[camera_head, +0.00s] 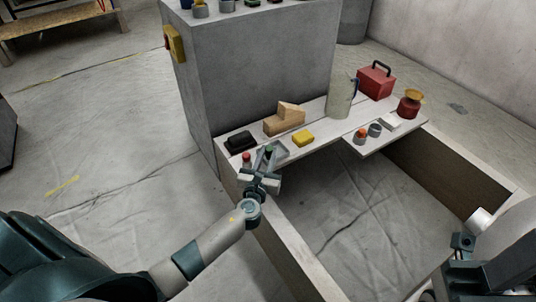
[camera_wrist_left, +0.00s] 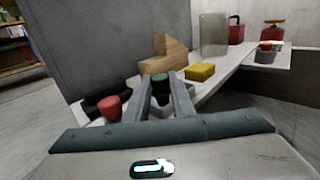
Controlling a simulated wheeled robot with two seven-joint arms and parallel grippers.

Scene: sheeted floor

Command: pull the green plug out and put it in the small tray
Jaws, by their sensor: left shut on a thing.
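My left gripper (camera_head: 265,158) is at the near left end of the white bench. It is shut on the green plug (camera_wrist_left: 161,84), which shows between the two fingers in the left wrist view. Its lower end is hidden, so I cannot tell whether it is clear of its socket. A small grey tray (camera_head: 281,150) lies just behind and right of the fingers. A red plug (camera_head: 246,157) stands left of the gripper and also shows in the left wrist view (camera_wrist_left: 110,106). My right arm is at the lower right; its fingers are not clear.
Behind the gripper are a black block (camera_head: 240,141), wooden blocks (camera_head: 284,121) and a yellow block (camera_head: 303,138). A pale jug (camera_head: 340,98), a red box (camera_head: 376,82) and a red pot (camera_head: 408,105) stand farther right. A tall grey cabinet (camera_head: 255,75) rises behind.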

